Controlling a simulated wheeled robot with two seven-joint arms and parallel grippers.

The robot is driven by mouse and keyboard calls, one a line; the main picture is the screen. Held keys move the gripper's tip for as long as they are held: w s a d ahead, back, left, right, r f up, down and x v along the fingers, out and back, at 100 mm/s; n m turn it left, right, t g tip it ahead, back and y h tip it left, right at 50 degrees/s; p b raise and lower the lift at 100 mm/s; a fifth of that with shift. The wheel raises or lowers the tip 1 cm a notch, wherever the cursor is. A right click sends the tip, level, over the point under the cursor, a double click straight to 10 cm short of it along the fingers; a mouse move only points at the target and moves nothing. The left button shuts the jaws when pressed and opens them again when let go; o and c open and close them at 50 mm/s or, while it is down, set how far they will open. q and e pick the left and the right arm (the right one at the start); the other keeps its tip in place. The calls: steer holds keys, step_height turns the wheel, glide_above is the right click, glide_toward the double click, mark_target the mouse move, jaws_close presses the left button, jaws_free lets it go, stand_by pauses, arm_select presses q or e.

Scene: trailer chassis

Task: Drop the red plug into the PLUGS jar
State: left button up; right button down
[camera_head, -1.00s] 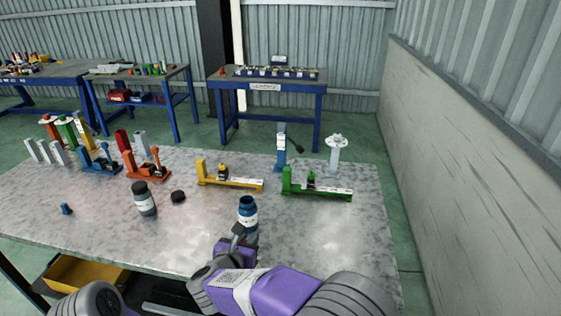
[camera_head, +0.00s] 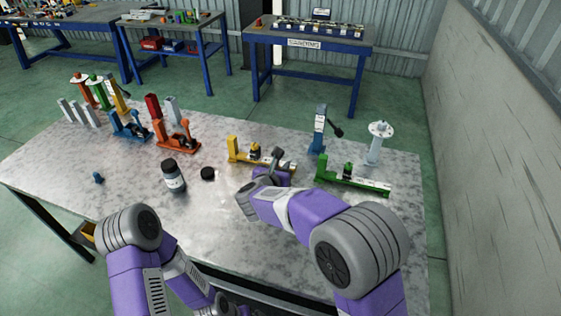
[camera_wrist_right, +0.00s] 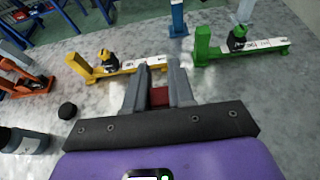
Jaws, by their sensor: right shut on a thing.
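My right gripper (camera_head: 276,160) is above the table near the yellow fixture. In the right wrist view its two fingers (camera_wrist_right: 159,92) are shut on a small red block-like piece, the red plug (camera_wrist_right: 159,97), of which only part shows. A blue jar seen earlier does not show now. My left arm is at the bottom; its gripper is not clearly in view.
A black cap (camera_head: 208,173) lies right of the dark jar. A small blue plug (camera_head: 97,177) lies at left. Yellow (camera_head: 262,162) and green (camera_head: 352,178) fixtures stand beyond and right of the gripper; an orange one (camera_head: 177,138) stands behind the jar.

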step_height(320, 180, down, 7)
steer(key=b, duration=0.3)
steer(key=shift+r, duration=0.15)
steer(key=shift+w, duration=0.1)
steer(key=c, duration=0.9)
jaws_free()
step_height(320, 180, up, 7)
steer(key=p, duration=0.3)
